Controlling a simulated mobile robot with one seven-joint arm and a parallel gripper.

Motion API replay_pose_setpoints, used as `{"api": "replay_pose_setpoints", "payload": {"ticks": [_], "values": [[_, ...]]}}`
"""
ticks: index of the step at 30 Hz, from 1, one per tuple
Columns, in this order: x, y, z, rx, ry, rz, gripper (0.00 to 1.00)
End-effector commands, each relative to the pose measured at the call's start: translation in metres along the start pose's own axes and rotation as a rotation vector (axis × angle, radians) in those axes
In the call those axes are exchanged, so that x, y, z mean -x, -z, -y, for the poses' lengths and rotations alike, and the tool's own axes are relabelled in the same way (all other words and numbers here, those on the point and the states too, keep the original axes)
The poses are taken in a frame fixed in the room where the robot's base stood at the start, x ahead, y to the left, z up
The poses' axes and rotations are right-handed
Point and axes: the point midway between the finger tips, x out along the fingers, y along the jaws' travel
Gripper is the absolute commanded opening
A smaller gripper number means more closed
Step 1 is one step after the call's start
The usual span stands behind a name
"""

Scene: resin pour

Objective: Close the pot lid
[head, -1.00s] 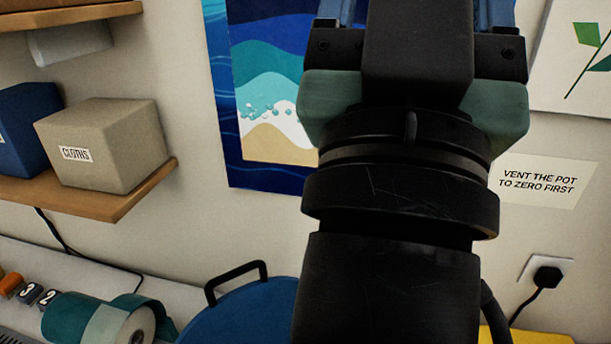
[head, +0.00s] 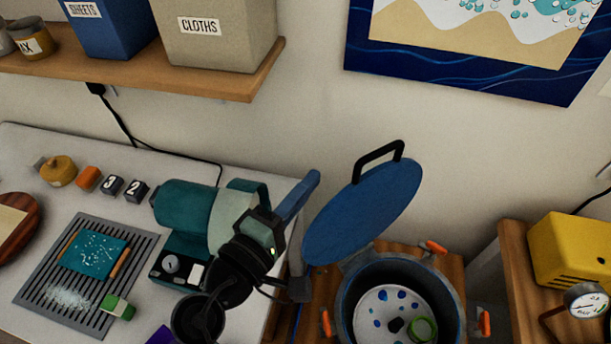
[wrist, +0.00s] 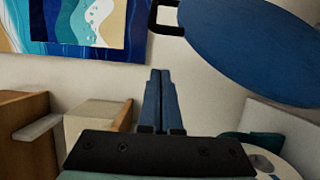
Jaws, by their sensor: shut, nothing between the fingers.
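The blue round pot lid (head: 362,215) stands open, tilted up on the back-left side of the pot, its black handle (head: 378,160) at the top. The dark pot (head: 345,300) is open. Inside show a pale disc with blue spots, a green ring and a dark piece. My gripper (head: 315,176) is shut and empty, just left of the lid in the head view. In the wrist view its blue fingers (wrist: 160,72) point ahead, with the lid (wrist: 255,40) and handle (wrist: 166,18) up and to the right, apart from the fingertips.
Orange-gripped clamps (head: 484,322) surround the pot. A yellow case (head: 572,252) and a gauge (head: 586,300) are at right. A shelf (head: 235,82) with boxes hangs above the bench.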

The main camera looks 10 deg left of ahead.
Motion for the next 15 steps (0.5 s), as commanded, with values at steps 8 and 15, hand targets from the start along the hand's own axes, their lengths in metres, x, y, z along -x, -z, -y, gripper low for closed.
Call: {"api": "replay_pose_setpoints", "payload": {"ticks": [8,15], "values": [[-0.058,-0.001,-0.005,-0.004,0.0,0.003,0.0],[-0.077,-0.01,-0.003,-0.004,0.003,0.001,0.0]]}}
